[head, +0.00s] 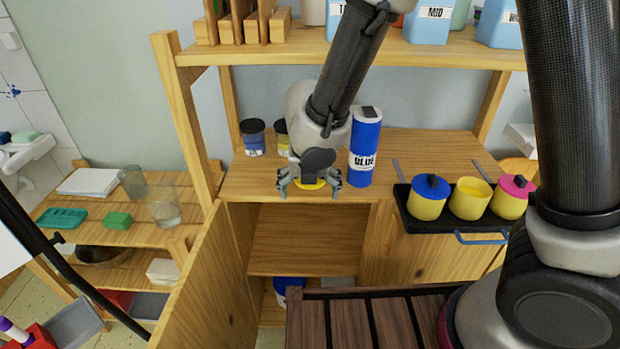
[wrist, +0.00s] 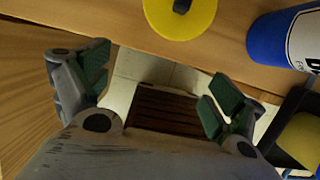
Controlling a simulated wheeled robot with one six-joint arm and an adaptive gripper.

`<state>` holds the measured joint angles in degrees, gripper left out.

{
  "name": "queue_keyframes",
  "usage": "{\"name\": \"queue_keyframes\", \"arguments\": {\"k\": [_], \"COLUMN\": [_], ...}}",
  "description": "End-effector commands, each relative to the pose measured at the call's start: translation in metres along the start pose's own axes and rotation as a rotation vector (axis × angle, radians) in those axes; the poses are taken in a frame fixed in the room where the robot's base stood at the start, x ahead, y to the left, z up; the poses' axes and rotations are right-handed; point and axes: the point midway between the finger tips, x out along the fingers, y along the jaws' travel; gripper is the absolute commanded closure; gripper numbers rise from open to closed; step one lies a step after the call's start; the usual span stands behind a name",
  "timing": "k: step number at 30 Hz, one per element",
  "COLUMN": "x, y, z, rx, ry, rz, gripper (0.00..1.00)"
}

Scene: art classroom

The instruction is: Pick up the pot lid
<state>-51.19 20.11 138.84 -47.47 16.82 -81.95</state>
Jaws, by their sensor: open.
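A yellow pot lid (head: 312,186) with a dark knob lies near the front edge of the wooden counter, partly hidden behind my gripper. In the wrist view the lid (wrist: 165,22) is at the top edge, beyond the fingertips, with part of it cut off. My gripper (head: 309,181) is open and empty, its fingers spread apart. In the wrist view the space between the fingers (wrist: 160,85) shows only the floor and dark slats below. A black tray (head: 408,213) holds three yellow pots: one with a blue lid, one without a lid (head: 470,199), one with a pink lid.
A blue glue bottle (head: 365,148) stands close right of the lid. Two small jars (head: 253,138) stand behind to the left. The cabinet door (head: 205,285) hangs open below the counter (head: 400,150). A shelf (head: 300,52) with containers runs above.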

Motion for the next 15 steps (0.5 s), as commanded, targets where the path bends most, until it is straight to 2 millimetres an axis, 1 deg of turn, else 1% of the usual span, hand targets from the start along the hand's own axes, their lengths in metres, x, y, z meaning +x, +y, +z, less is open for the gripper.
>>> {"name": "queue_keyframes", "arguments": {"k": [1, 3, 11, 15], "x": [0.003, 0.006, 0.012, 0.019], "y": [-0.001, 0.000, -0.001, -0.001], "z": [0.010, 0.021, 0.044, 0.068], "rx": [0.004, 0.005, 0.006, 0.007], "ry": [-0.001, -0.001, -0.001, -0.001], "rz": [0.000, 0.000, -0.001, -0.001], "gripper": [0.06, 0.06, 0.06, 0.06]}}
